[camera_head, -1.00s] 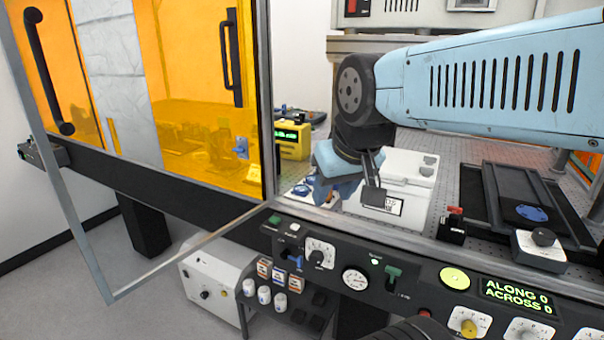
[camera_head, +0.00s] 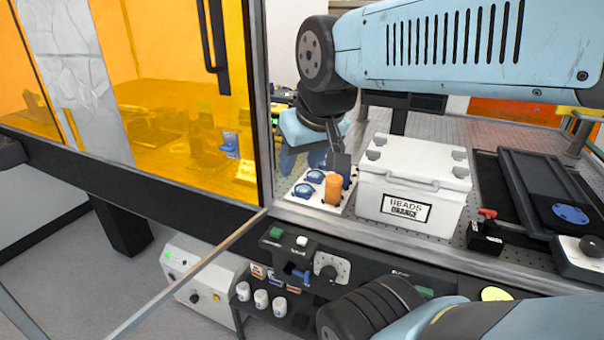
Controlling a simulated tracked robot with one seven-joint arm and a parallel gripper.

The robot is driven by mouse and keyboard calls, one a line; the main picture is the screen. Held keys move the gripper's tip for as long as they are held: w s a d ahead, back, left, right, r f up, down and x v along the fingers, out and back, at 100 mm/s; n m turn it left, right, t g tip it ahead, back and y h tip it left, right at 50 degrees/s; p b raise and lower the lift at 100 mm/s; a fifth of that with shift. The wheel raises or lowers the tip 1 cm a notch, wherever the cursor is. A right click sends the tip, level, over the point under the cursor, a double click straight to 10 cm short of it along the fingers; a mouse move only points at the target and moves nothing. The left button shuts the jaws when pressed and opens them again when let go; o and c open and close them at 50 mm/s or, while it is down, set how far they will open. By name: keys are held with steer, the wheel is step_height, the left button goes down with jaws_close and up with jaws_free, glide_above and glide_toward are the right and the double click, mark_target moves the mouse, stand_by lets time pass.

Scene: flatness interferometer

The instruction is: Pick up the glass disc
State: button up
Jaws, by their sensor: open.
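I cannot make out for certain which thing is the glass disc. A small white tray (camera_head: 326,207) left of the white box holds round blue-and-white pieces (camera_head: 304,190) and an orange cylinder (camera_head: 332,189). A flat blue disc (camera_head: 570,214) lies on a black slide at the right. My gripper (camera_head: 336,168) points down at the tray's back right side, close behind the orange cylinder. It is open, and I see nothing held. One dark finger shows plainly; the other is mostly hidden, and so is part of the tray behind the gripper.
A white box (camera_head: 455,180) labelled "BEADS ORANGE" stands right of the tray. The black slide (camera_head: 520,190) and a small red-levered block (camera_head: 486,235) are farther right. An orange door panel (camera_head: 180,100) stands at the left. A control panel (camera_head: 290,262) runs along the front.

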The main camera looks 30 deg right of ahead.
steer(key=shift+o, duration=0.8)
steer(key=shift+w+r, duration=0.1)
steer(key=shift+w, duration=0.05)
steer(key=o, duration=0.6)
steer(key=shift+n+g, duration=0.6)
steer(key=shift+n, duration=0.3)
steer(key=w, duration=0.2)
steer(key=w+d, duration=0.1)
steer(key=w, duration=0.1)
steer(key=w+d+r, duration=0.1)
steer(key=w, duration=0.1)
steer(key=shift+c, duration=0.2)
steer(key=n+g, duration=0.3)
steer(key=n, duration=0.3)
glide_toward(315, 173)
steer(key=f, duration=0.3)
steer(key=shift+w+d+y, duration=0.2)
steer(key=shift+w+y, duration=0.2)
steer(key=shift+a+f, duration=0.2)
steer(key=shift+f, duration=2.55)
